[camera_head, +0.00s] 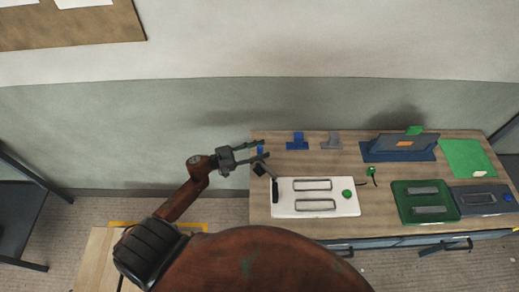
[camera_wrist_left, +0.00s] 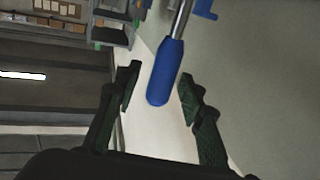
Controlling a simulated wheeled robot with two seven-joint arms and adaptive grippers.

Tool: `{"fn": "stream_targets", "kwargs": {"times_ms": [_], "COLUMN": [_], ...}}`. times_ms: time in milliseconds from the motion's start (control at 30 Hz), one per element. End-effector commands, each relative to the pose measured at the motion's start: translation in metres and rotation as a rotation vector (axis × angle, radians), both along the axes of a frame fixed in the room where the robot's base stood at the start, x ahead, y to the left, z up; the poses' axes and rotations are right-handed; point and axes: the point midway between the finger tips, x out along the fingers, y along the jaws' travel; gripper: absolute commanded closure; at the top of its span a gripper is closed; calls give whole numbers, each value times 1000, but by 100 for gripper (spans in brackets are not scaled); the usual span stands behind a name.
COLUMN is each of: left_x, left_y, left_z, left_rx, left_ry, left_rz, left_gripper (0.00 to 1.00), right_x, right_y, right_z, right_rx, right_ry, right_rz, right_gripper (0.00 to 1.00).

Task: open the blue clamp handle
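The blue clamp handle (camera_wrist_left: 166,72) shows large in the left wrist view, a blue grip on a metal rod. In the head view it is a small blue piece (camera_head: 260,150) at the table's left edge, partly hidden by my gripper. My left gripper (camera_head: 264,149) is open, with its fingers on either side of the handle. In the left wrist view the open fingers (camera_wrist_left: 160,74) flank the grip, with gaps visible on both sides. A dark clamp part (camera_head: 275,190) stands at the left end of a white mould (camera_head: 335,198). My right gripper is out of view.
The wooden table (camera_head: 375,200) carries a blue clamp-like piece (camera_head: 297,141), a grey one (camera_head: 331,141), a blue stand (camera_head: 400,148), a green sheet (camera_head: 467,158), a green mould (camera_head: 404,208) and a dark blue mould (camera_head: 482,199). A wall stands behind.

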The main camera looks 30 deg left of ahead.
Motion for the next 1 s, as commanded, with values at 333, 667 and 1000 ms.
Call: {"fn": "stream_targets", "kwargs": {"times_ms": [333, 667, 1000], "left_x": [0, 0, -1], "left_y": [0, 0, 0], "left_z": [0, 0, 0], "left_rx": [0, 0, 0], "left_ry": [0, 0, 0], "left_rz": [0, 0, 0], "left_gripper": [81, 100, 100], "right_x": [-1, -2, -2], "right_y": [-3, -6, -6], "right_z": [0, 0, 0], "right_rx": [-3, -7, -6], "right_ry": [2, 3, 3], "right_rz": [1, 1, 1], "right_gripper": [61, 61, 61]}}
